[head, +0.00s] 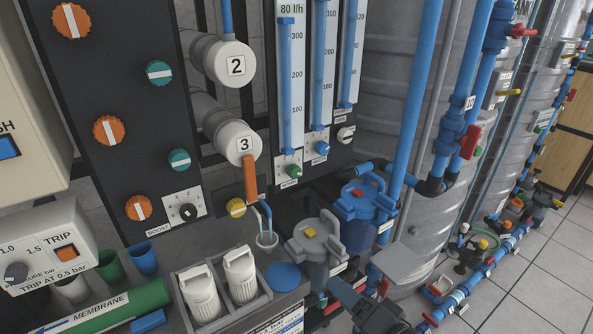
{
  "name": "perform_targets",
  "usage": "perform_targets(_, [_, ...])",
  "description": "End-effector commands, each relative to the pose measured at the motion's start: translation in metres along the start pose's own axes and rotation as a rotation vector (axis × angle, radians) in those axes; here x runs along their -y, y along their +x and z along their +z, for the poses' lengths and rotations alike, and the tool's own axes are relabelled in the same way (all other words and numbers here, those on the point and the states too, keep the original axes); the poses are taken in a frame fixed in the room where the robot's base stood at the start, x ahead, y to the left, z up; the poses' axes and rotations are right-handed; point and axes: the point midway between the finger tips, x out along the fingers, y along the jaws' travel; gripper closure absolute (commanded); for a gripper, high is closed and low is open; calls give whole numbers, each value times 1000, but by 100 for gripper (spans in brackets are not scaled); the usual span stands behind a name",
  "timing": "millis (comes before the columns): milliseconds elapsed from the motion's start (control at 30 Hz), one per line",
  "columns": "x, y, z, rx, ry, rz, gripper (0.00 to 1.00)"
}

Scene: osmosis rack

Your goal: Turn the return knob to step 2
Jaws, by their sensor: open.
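No label that I can read says "return", so I cannot tell which knob is the return knob. A small black knob (188,211) sits on a white plate with a numbered scale, with the word BOOST beside it; its exact setting is too small to tell. Under the flow tubes are a green knob (293,171), a blue knob (321,148) and a pale knob (345,134). The dark panel at left carries orange knobs (109,130) and teal knobs (159,72).
White pipe ends marked 2 (235,64) and 3 (244,143) jut out, with an orange handle (251,178) below. Grey (316,238) and blue (367,203) housings stand in front. White cartridges (241,275) fill a tray. Tiled floor (535,265) is free at right.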

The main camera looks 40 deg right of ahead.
Motion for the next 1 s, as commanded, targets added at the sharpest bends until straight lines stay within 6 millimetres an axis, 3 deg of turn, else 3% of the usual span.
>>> perform_targets(33, [7,22,-11,-14,92,-14,39])
perform_targets(200, [25,86,-45,-32,420,-61,39])
perform_targets(400, [55,144,-85,-20,747,-130,39])
perform_targets(633, [82,179,-116,8,966,-188,39])
perform_targets(867, [89,196,-122,17,1008,-198,39])
perform_targets(1000, [93,216,-124,17,1007,-199,39])
